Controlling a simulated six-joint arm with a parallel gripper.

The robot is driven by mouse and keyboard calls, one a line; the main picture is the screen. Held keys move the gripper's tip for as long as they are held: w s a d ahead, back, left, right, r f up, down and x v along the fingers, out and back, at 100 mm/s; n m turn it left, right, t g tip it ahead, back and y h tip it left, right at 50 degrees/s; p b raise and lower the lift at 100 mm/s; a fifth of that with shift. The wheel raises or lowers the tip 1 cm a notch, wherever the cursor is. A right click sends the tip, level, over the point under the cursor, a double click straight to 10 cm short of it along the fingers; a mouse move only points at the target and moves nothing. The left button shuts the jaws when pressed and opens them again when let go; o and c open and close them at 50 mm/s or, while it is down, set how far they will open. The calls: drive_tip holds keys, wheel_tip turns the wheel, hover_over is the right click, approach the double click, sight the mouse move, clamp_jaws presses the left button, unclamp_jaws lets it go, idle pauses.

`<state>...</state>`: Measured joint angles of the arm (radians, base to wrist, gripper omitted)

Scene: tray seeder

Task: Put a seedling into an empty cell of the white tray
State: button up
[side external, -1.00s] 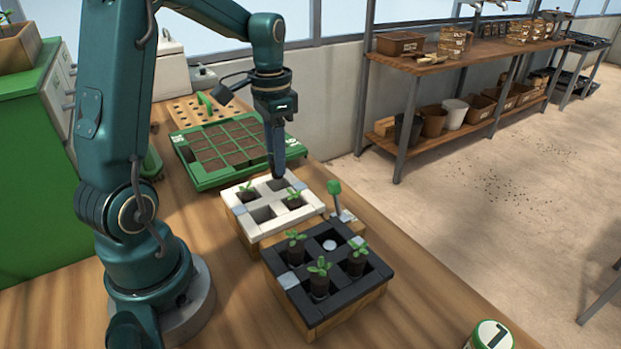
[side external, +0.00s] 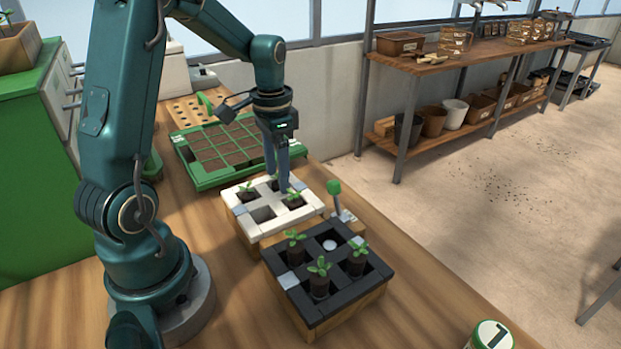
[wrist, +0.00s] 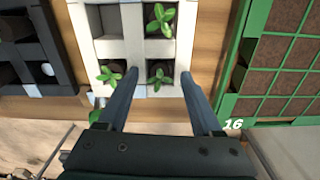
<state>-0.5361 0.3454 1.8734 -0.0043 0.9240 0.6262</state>
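The white tray (side external: 240,222) has a two-by-two set of cells. Seedlings show in its far-left cell (side external: 247,193), near-right cell (side external: 294,201) and far-right cell (wrist: 160,76). Its near-left cell (side external: 262,214) is empty, and that cell shows dark-walled in the wrist view (wrist: 108,18). My gripper (side external: 277,181) is low over the far-right cell. In the wrist view its fingers (wrist: 159,78) stand wide apart, one on each side of the seedling there, with gaps between. The black tray (side external: 317,322) holds three seedlings; its far-right cell (side external: 330,244) shows a white disc.
A green tray (side external: 203,183) of soil-filled cells lies behind the white tray. A green-knobbed lever (side external: 335,190) stands close to the white tray's right side.

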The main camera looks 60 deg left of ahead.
drive_tip(key=shift+r, duration=2.55)
drive_tip(key=shift+w+d+r, duration=0.1)
drive_tip(key=shift+d, duration=0.05)
drive_tip(key=s+d+r+t, duration=0.1)
drive_tip(key=s+d+t, duration=0.1)
drive_tip(key=s+d, duration=0.2)
drive_tip(key=s+d+r+n+t, duration=0.1)
drive_tip(key=s+d, duration=0.4)
drive_tip(key=d, duration=0.5)
drive_tip(key=shift+s+r+t, duration=0.2)
drive_tip(key=shift+r+t, duration=0.55)
drive_tip(key=shift+t, duration=0.55)
